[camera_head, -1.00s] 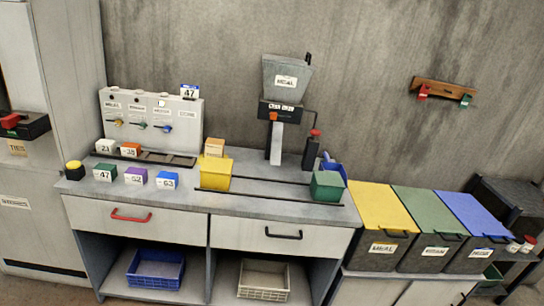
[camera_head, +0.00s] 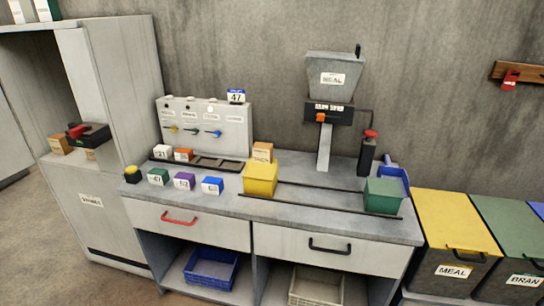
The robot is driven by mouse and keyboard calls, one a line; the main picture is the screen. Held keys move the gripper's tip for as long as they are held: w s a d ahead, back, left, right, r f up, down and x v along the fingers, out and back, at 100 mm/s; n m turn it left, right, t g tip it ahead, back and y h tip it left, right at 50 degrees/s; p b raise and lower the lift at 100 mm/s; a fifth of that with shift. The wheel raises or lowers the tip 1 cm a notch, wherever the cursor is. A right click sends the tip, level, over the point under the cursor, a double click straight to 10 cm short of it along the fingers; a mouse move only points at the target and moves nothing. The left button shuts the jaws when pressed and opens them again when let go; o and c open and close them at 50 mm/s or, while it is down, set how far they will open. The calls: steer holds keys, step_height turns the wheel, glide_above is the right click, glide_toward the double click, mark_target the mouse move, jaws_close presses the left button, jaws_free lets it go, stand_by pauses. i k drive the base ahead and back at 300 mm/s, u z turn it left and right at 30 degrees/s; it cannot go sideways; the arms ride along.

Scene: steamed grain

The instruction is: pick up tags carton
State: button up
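A small tan carton (camera_head: 262,152) stands on the counter behind the yellow bin (camera_head: 260,179); its label is too small to read surely, and its lower part is hidden by the bin. A second small tan carton (camera_head: 60,145) sits in the open grey cabinet at the left, beside a black device with a red handle (camera_head: 89,135). I cannot tell from the lettering which one is the tags carton. My gripper is not in view.
The grey counter (camera_head: 230,206) holds small numbered blocks, a green bin (camera_head: 383,195), a blue scoop (camera_head: 396,174) and a meal hopper (camera_head: 334,75). Lidded yellow (camera_head: 452,222) and green bins stand at the right. Bare floor (camera_head: 50,235) shows at the lower left.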

mark_target(263, 152)
steer(key=u, duration=0.4)
steer(key=i, duration=2.85)
steer(key=z, duration=0.4)
